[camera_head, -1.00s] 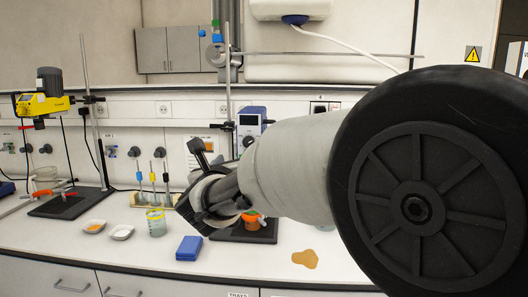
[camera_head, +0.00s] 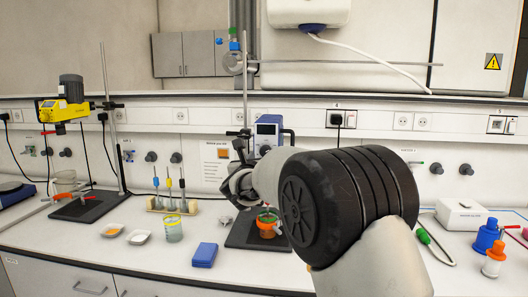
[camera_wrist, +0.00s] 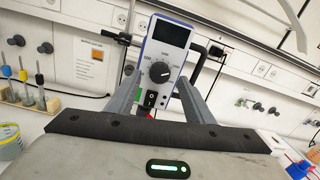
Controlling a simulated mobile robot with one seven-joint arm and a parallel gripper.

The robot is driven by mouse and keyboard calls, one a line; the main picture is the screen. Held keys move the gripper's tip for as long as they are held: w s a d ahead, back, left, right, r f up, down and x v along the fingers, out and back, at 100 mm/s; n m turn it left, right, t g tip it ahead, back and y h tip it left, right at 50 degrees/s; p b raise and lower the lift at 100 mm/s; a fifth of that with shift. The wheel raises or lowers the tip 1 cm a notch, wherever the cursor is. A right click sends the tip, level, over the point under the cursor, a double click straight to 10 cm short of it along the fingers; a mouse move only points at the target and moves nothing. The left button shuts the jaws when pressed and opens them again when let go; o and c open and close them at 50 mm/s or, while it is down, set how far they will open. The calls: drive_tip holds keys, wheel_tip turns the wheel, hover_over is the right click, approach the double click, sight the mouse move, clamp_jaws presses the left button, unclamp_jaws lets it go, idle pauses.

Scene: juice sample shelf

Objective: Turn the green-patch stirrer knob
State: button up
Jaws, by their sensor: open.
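The blue-and-white stirrer head (camera_head: 268,130) hangs on a stand at the back of the bench, partly hidden by my arm. In the wrist view the stirrer head (camera_wrist: 168,60) faces me, slightly tilted, with a dark display at the top. Its round black knob (camera_wrist: 159,72) has a printed scale around it. A small green patch (camera_wrist: 165,103) shows low on its front, beside a black switch (camera_wrist: 150,99). My gripper (camera_wrist: 161,74) is open and empty, its fingers either side of the knob in the picture. I cannot tell whether they touch it. My gripper (camera_head: 238,180) also shows in the head view.
A yellow stirrer (camera_head: 62,105) stands on another stand at left. A blue box (camera_head: 204,255), a glass beaker (camera_head: 173,229) and an orange vessel (camera_head: 267,226) stand on the bench. A horizontal rod (camera_head: 345,63) crosses above. Blue and orange bottles stand at right.

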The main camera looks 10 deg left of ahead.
sight(266, 151)
drive_tip(key=shift+w+d, duration=0.1)
drive_tip(key=shift+w, duration=1.3)
drive_tip(key=c, duration=1.1)
drive_tip(key=shift+o, duration=0.2)
